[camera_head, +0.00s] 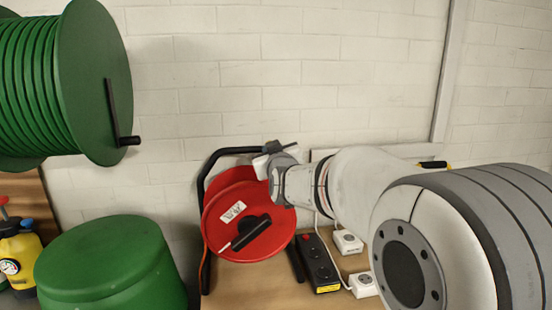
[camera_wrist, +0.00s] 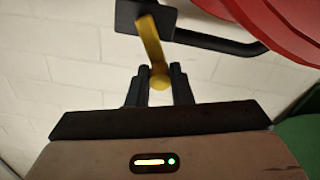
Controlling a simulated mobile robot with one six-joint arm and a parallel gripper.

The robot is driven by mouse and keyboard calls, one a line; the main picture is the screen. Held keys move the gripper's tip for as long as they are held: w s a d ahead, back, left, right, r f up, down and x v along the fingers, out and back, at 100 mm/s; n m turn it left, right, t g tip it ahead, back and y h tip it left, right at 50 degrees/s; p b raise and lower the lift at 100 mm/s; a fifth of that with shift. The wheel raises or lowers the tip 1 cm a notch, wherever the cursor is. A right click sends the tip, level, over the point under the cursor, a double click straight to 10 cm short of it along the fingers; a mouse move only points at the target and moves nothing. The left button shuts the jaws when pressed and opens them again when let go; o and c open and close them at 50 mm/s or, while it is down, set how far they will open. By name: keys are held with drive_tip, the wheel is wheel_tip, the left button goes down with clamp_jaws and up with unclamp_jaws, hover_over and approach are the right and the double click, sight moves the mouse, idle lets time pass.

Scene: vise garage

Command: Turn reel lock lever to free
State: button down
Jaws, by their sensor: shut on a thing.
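The red cable reel (camera_head: 225,215) stands on the wooden bench in a black tube frame (camera_head: 203,175). The yellow reel lock lever (camera_wrist: 152,45) shows in the wrist view, running from a dark plate (camera_wrist: 128,14) on the frame tube down to a rounded end. My gripper (camera_wrist: 160,75) is shut on the lever near that rounded end, with one black finger on each side. In the head view my gripper is at the top right of the reel, by the frame's top bar. There the lever is not distinguishable, and my wrist covers the reel's upper right edge.
A large green hose reel (camera_head: 95,80) with a crank hangs upper left.

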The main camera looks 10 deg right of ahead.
drive_tip(key=shift+a+f+n+b, duration=0.3)
drive_tip(key=shift+a+n+b, duration=0.1)
drive_tip(key=shift+n, duration=0.6)
drive_tip(key=c, duration=1.3)
unclamp_jaws()
drive_tip(key=s+b, duration=0.1)
drive_tip(key=s, duration=0.6)
drive_tip(key=shift+s, duration=0.4)
